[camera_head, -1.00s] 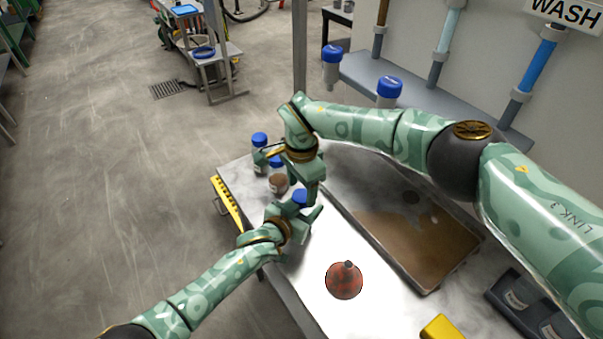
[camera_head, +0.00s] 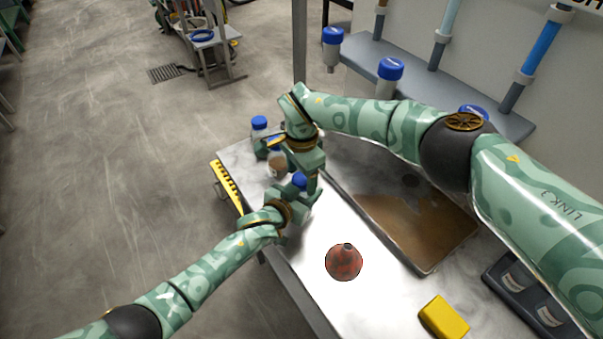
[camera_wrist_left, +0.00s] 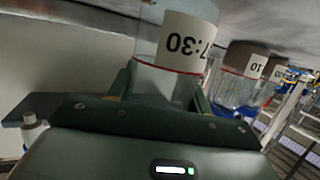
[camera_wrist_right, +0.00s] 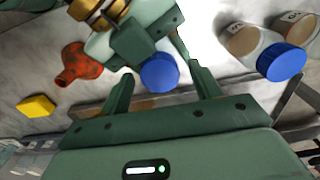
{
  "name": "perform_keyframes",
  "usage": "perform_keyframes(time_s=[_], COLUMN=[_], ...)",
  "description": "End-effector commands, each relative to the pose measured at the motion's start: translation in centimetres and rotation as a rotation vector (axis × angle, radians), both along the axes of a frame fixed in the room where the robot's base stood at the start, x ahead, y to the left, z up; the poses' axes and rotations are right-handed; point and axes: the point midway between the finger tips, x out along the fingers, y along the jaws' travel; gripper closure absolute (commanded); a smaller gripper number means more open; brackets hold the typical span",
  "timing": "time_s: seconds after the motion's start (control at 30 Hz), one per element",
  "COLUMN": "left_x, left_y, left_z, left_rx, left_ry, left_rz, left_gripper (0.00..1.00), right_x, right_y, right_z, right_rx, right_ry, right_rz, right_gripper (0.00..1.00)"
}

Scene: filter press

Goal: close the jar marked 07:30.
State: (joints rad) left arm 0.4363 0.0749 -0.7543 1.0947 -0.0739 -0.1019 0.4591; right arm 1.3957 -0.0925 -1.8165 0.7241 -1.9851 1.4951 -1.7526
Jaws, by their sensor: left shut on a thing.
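The jar marked 07:30 (camera_wrist_left: 182,45) is clear, with a white label that reads upside down in the left wrist view. My left gripper (camera_wrist_left: 165,82) is shut around it. In the head view my left gripper (camera_head: 292,200) holds it over the table's far left end. A blue lid (camera_head: 300,180) shows at the jar's top; I cannot tell how it is seated. In the right wrist view this lid (camera_wrist_right: 160,72) appears between the spread fingers of my right gripper (camera_wrist_right: 158,82), which is open. The jar's body is mostly hidden behind the grippers in the head view.
Two other blue-lidded jars (camera_head: 277,164) (camera_head: 260,135) stand beyond the grippers. A shallow tray (camera_head: 428,268) with brown residue, a red flask-like thing (camera_head: 344,262) and a yellow block (camera_head: 444,317) lie on the table. A wall shelf (camera_head: 430,88) runs behind.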

Motion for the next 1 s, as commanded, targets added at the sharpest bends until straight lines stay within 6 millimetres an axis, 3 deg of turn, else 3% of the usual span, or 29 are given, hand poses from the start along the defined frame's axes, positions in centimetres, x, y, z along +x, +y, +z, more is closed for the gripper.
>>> perform_keyframes(time_s=[0.2,0.5,0.87,1.0], left_x=[0.0,0.0,0.0,0.0], left_y=[0.0,0.0,0.0,0.0], left_z=[0.0,0.0,0.0,0.0], left_rx=[0.0,0.0,0.0,0.0], left_ry=[0.0,0.0,0.0,0.0], left_rz=[0.0,0.0,0.0,0.0], left_gripper=[1.0,1.0,1.0,1.0], right_x=[0.1,0.0,0.0,0.1], right_y=[0.0,0.0,0.0,0.0], right_z=[0.4,4.1,4.5,5.9], right_rx=[0.001,0.0,0.0,0.001], right_ry=[-0.001,-0.001,0.0,-0.003], right_rz=[0.001,0.001,0.0,0.001], right_gripper=[0.36,0.36,0.4,0.4])
